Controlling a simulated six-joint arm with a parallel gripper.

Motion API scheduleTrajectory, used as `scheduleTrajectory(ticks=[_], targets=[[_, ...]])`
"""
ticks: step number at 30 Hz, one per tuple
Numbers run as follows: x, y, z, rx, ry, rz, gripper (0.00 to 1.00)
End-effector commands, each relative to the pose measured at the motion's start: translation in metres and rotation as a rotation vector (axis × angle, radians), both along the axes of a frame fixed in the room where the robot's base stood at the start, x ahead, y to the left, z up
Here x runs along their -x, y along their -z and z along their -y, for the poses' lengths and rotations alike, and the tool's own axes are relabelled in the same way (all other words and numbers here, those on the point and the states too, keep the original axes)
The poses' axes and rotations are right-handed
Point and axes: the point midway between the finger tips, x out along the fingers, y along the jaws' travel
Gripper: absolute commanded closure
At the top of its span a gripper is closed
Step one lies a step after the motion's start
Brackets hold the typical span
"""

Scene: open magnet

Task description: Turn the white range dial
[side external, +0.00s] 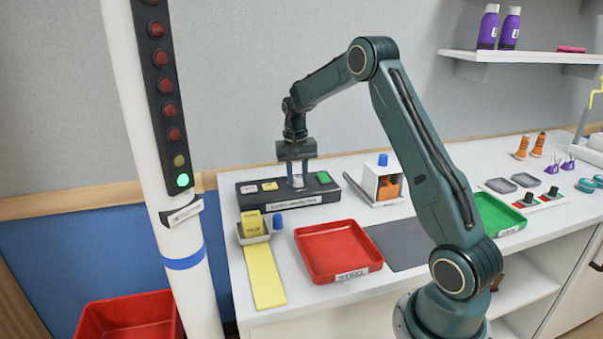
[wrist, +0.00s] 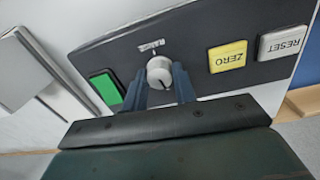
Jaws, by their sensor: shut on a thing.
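The white range dial (wrist: 159,70) is a round knob with a dark pointer line, on a dark control panel (wrist: 110,50) beside a small printed label. My gripper (wrist: 160,85) has its two blue-grey fingers on either side of the dial, shut on it. In the side view my gripper (side external: 296,178) points straight down onto the panel box (side external: 262,196), and its fingers partly hide the dial. The panel also carries a yellow ZERO button (wrist: 228,57), a white RESET button (wrist: 283,42) and a green button (wrist: 106,90).
A red tray (side external: 335,277) marked STEEL stands in front of the panel. A white box holding something orange (side external: 388,188) is to the right. A yellow strip (side external: 264,275) lies at the left. A white post with lights (side external: 130,90) rises at the far left.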

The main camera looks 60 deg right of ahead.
Motion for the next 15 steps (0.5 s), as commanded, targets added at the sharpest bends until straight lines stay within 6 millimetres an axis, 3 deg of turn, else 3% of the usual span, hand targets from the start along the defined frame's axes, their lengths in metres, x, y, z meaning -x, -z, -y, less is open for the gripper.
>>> scheduleTrajectory(ticks=[15], targets=[[0.0, -0.001, 0.0004, 0.002, -0.45, 0.002, 0.95]])
